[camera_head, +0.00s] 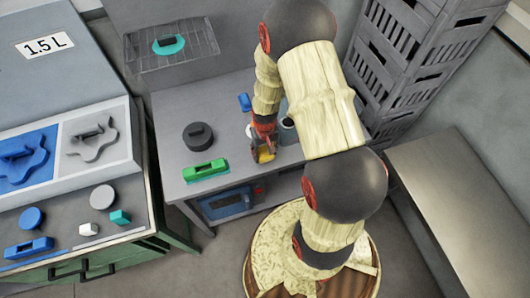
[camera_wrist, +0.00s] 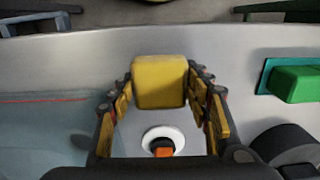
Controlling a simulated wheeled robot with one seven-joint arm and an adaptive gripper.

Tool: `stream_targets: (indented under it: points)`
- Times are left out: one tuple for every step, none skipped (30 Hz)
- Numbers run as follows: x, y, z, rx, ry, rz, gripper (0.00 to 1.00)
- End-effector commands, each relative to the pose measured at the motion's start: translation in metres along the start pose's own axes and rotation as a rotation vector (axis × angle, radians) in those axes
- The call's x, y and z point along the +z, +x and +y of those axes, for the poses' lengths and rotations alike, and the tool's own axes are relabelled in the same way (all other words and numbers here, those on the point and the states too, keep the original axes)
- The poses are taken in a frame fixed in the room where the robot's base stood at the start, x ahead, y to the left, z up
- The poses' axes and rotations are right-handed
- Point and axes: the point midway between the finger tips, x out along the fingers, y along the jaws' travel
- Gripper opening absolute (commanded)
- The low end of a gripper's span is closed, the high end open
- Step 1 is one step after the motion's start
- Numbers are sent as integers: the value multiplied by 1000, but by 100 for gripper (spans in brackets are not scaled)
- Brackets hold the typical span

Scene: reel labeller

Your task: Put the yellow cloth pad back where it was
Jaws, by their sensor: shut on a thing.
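The yellow cloth pad (camera_wrist: 160,82) is a rounded yellow block between the fingers of my gripper (camera_wrist: 162,92) in the wrist view. My gripper is shut on it, with one finger on each side. In the head view, my gripper (camera_head: 262,146) is low over the front part of the grey worktop, and the pad (camera_head: 265,155) shows as a small yellow patch at its tips. I cannot tell whether the pad touches the worktop.
A green block (camera_head: 205,170) and a black round knobbed object (camera_head: 198,136) stand left of my gripper on the worktop (camera_head: 225,95). A grey cylinder (camera_head: 287,132) is close on the right. A wire rack (camera_head: 195,45) holds a teal-based item behind. Dark crates (camera_head: 420,60) stack at right.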

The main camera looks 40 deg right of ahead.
Motion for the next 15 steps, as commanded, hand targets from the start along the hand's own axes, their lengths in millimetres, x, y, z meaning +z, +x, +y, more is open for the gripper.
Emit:
stream_targets:
  points:
    - [0,0,0,0,0,0,16]
    - [0,1,0,0,0,0,16]
    - [0,2,0,0,0,0,16]
    - [0,3,0,0,0,0,16]
    - [0,4,0,0,0,0,16]
    - [0,5,0,0,0,0,16]
    - [0,6,0,0,0,0,16]
    - [0,7,0,0,0,0,16]
    - [0,8,0,0,0,0,16]
    - [0,9,0,0,0,0,16]
    - [0,10,0,0,0,0,16]
    - [0,11,0,0,0,0,16]
    - [0,12,0,0,0,0,16]
    - [0,13,0,0,0,0,16]
    - [0,13,0,0,0,0,16]
